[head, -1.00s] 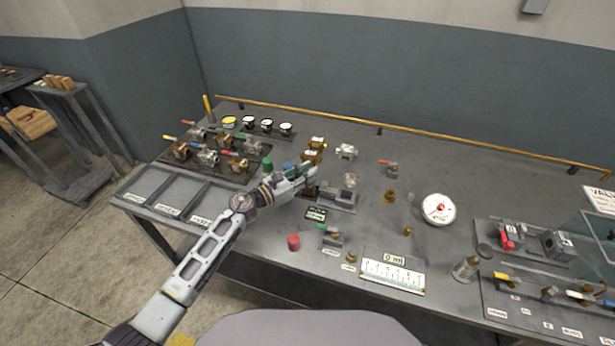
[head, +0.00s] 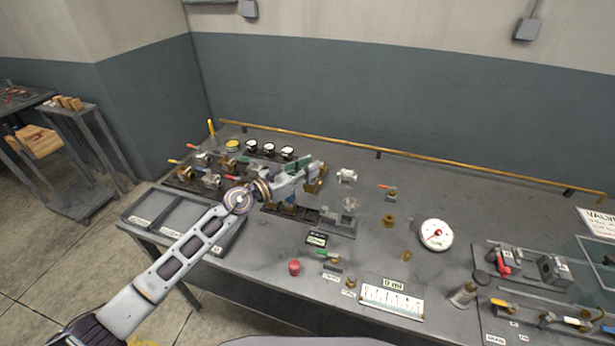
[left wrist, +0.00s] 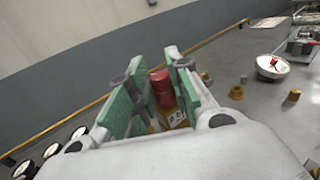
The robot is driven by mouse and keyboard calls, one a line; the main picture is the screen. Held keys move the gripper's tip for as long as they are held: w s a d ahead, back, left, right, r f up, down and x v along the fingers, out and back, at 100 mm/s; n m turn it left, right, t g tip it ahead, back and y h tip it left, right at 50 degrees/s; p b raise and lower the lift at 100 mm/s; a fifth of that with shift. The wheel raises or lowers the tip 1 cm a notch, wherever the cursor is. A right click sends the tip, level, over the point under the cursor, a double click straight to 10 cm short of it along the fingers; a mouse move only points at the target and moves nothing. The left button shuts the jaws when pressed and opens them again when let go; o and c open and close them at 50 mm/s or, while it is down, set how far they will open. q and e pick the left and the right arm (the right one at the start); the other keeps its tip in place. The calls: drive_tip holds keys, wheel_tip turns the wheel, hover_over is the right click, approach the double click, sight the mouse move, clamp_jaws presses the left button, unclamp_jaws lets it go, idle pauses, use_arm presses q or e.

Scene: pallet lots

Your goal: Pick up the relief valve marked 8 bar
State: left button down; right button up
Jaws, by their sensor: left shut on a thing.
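My left gripper (head: 312,172) is raised above the middle of the bench and shut on a brass valve (head: 318,184). In the left wrist view the green-padded fingers (left wrist: 152,92) close around this valve, which has a red cap (left wrist: 162,88) and a brass body. A white tag (left wrist: 177,118) shows on its body; its marking is too small to read surely. Other brass pieces (head: 290,208) sit in a dark rack below the gripper, partly hidden by my arm. My right gripper is not in view.
Several lever valves (head: 212,181) stand on a dark mat at the left, with dark gauges (head: 268,147) behind. Empty labelled trays (head: 178,212) lie at the front left. A yellow rail (head: 440,166) runs along the back.

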use_arm(q)
drive_tip(key=shift+r+p, duration=0.75)
drive_tip(key=shift+r, duration=1.8)
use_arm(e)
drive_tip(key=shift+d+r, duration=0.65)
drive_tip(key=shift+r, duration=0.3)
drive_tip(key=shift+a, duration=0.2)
use_arm(q)
drive_tip(key=shift+f, duration=0.1)
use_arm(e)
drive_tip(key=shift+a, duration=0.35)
